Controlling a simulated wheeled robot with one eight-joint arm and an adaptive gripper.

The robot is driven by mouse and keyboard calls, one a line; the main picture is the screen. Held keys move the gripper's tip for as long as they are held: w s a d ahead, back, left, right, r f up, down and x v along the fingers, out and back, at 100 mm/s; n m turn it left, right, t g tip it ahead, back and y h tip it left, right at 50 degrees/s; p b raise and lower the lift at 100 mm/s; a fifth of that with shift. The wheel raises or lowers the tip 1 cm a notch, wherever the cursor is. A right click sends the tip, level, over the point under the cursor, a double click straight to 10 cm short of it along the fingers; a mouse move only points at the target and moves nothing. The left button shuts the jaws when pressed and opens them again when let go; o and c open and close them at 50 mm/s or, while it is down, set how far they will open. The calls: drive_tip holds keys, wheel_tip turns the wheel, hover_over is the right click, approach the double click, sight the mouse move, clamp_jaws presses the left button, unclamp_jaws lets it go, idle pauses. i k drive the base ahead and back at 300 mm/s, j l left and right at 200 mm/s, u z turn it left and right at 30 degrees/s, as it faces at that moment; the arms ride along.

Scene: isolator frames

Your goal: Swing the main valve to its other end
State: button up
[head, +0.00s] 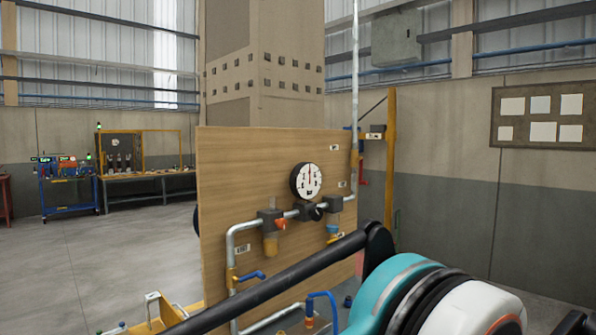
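A wooden panel (222,180) carries grey pipework with a round white gauge (308,181). A blue valve lever (252,275) sits low at the left on the vertical pipe, beside a yellow fitting (232,279). The lever points right, roughly level, across the pipe. Another blue handle or hose (333,306) shows lower down, partly cut by the frame. No label I can read tells which is the main valve. My arm fills the lower right, and its dark bar crosses in front of the lower panel. My gripper does not show.
Filter units with an amber bowl (270,244) and an orange knob (280,224) sit along the upper pipe. A yellow post (390,160) stands right of the panel. A blue cart (68,189) and a workbench (150,179) stand far left. Floor between is clear.

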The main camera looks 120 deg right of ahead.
sight(361, 181)
drive_tip(key=z, duration=4.45)
